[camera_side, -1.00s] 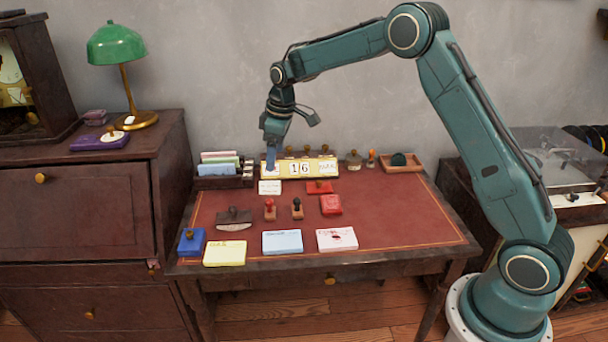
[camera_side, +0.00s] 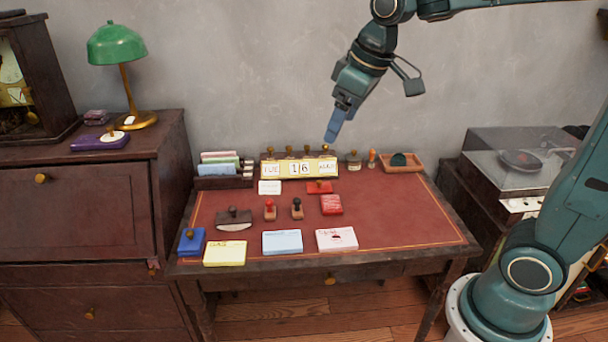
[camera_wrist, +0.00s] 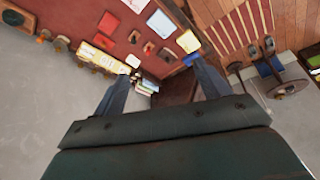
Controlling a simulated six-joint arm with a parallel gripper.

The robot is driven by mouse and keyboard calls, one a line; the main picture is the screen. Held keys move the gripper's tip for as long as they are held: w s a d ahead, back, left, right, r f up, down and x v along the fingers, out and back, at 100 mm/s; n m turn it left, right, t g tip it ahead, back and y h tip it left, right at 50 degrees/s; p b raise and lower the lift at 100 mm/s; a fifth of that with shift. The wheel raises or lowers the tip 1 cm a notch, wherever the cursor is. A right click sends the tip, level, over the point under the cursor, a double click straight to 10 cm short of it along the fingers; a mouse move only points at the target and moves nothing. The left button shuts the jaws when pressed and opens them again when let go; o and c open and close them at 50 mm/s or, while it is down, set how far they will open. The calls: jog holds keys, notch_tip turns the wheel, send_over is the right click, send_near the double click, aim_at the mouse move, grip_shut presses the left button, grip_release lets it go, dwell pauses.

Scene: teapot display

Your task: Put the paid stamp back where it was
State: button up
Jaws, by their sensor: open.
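Two small stamps stand upright on the red desk top: one with a red knob (camera_side: 270,208) and one with a black knob (camera_side: 297,208). I cannot read on either which is the paid stamp. A wide dark rocker blotter (camera_side: 234,218) is to their left. A red ink pad (camera_side: 331,205) lies to their right, with a flat red piece (camera_side: 319,187) behind it. My gripper (camera_side: 333,134) is open and empty, above and behind the calendar's right end. Its two spread fingers also show in the wrist view (camera_wrist: 160,70).
A block calendar (camera_side: 300,168) with brass knobs stands at the desk's back. A letter rack (camera_side: 218,178) is left of it, a wooden tray (camera_side: 402,165) right. The desk's right side is clear.

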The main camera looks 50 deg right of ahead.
jog(key=s+f+m+t, duration=0.1)
jog(key=s+f+m, duration=0.1)
jog(key=s, duration=1.5)
jog(key=shift+s+a+f+m+t, duration=0.15)
jog(key=shift+a+f+m+t, duration=0.15)
jog(key=shift+a, duration=0.15)
